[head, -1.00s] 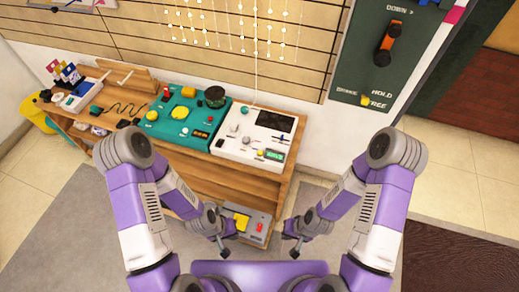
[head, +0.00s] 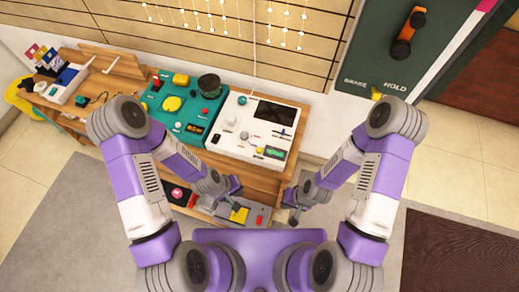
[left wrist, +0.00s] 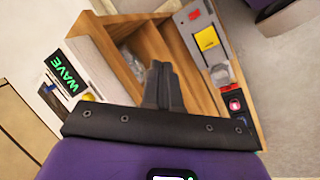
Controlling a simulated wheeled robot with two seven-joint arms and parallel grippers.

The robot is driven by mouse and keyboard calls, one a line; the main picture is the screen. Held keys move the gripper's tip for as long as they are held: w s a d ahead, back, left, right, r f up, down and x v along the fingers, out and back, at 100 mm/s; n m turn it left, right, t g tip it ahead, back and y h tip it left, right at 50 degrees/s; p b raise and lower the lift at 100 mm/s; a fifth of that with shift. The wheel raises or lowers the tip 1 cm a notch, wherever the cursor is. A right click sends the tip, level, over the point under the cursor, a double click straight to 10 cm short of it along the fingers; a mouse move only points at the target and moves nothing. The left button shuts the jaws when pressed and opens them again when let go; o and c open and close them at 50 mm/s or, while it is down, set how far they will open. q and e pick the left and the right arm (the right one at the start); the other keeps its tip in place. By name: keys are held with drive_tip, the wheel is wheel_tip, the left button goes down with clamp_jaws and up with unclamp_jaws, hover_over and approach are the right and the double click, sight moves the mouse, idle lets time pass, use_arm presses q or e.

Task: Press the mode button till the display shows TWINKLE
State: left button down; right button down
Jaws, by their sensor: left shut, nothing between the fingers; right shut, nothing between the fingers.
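The white control panel (head: 228,147) sits at the right end of the wooden bench. Its small display (head: 275,153) has green lettering, too small to read in the head view. In the left wrist view the display (left wrist: 65,72) reads WAVE. A yellow button (head: 259,150) sits beside the display; it also shows in the left wrist view (left wrist: 88,97), partly hidden by my gripper body. I cannot tell which control is the mode button. My left gripper (head: 236,192) is shut and empty, low in front of the bench, apart from the panel. My right gripper (head: 291,206) is shut and empty, to its right.
A teal panel (head: 158,107) with several controls stands left of the white one. A grey box with a yellow pad (head: 239,215) sits low below the bench top. A dark green wall board (head: 372,65) with a lever is at right. Floor is clear at right.

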use_arm(q)
drive_tip(key=w+d+r+n+t+b, duration=0.2)
drive_tip(key=w+d+n+t+b, duration=0.15)
drive_tip(key=w+n, duration=0.4)
wheel_tip(320, 180, up, 8)
drive_tip(key=n+t+h+b, duration=0.2)
drive_tip(key=n, duration=0.4)
hover_over(258, 151)
drive_tip(key=shift+r, duration=0.15)
wheel_tip(258, 151, down, 8)
drive_tip(key=b, duration=0.5)
drive_tip(key=shift+r+b, duration=0.2)
drive_tip(key=shift+b, duration=0.15)
drive_tip(key=shift+f+b, duration=0.65)
drive_tip(key=shift+f, duration=0.05)
drive_tip(key=shift+s, duration=0.1)
drive_tip(key=shift+f+b, duration=0.45)
